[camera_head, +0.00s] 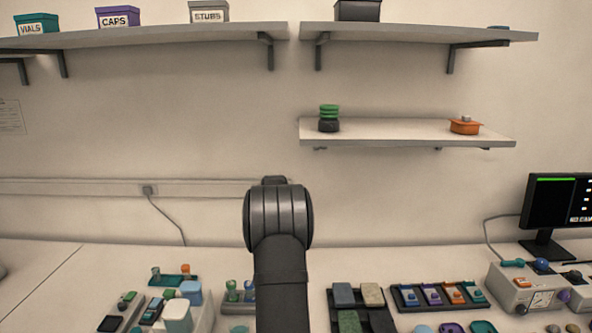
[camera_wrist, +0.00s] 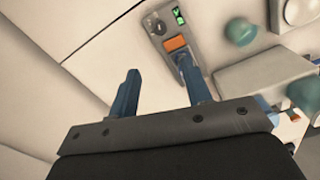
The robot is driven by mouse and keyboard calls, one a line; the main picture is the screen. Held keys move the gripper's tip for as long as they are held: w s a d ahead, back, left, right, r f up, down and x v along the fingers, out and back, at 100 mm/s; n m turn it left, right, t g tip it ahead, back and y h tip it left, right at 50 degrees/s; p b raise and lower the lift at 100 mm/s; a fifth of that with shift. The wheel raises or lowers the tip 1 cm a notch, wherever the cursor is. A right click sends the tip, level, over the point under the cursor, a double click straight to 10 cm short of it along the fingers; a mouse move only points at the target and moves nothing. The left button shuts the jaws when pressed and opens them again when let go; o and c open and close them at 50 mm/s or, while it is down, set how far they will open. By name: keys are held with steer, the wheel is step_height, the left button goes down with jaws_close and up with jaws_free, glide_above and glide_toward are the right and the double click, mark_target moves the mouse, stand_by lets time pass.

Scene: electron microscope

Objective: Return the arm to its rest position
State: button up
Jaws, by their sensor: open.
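My gripper (camera_wrist: 162,88) shows in the wrist view with its two blue fingers spread apart and nothing between them. Beyond the right finger is a grey device (camera_wrist: 166,29) with a green display and an orange patch; the finger overlaps its lower end in the picture. I cannot tell how far apart they are. In the head view my dark arm stands upright at the middle, above the bench in the picture, and its gripper cannot be made out there.
Trays of small parts (camera_head: 440,298), a white box (camera_head: 177,315) and an instrument with a dial (camera_head: 527,291) crowd the bench. A monitor (camera_head: 560,203) stands at right. A lower shelf (camera_head: 400,130) holds a green-and-black stack (camera_head: 329,118) and an orange pot (camera_head: 465,125).

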step_height(320, 180, down, 17)
steer(key=shift+r, duration=0.15)
steer(key=m, duration=0.9)
steer(key=shift+m, duration=0.3)
steer(key=shift+a, duration=0.1)
steer(key=shift+c, duration=0.2)
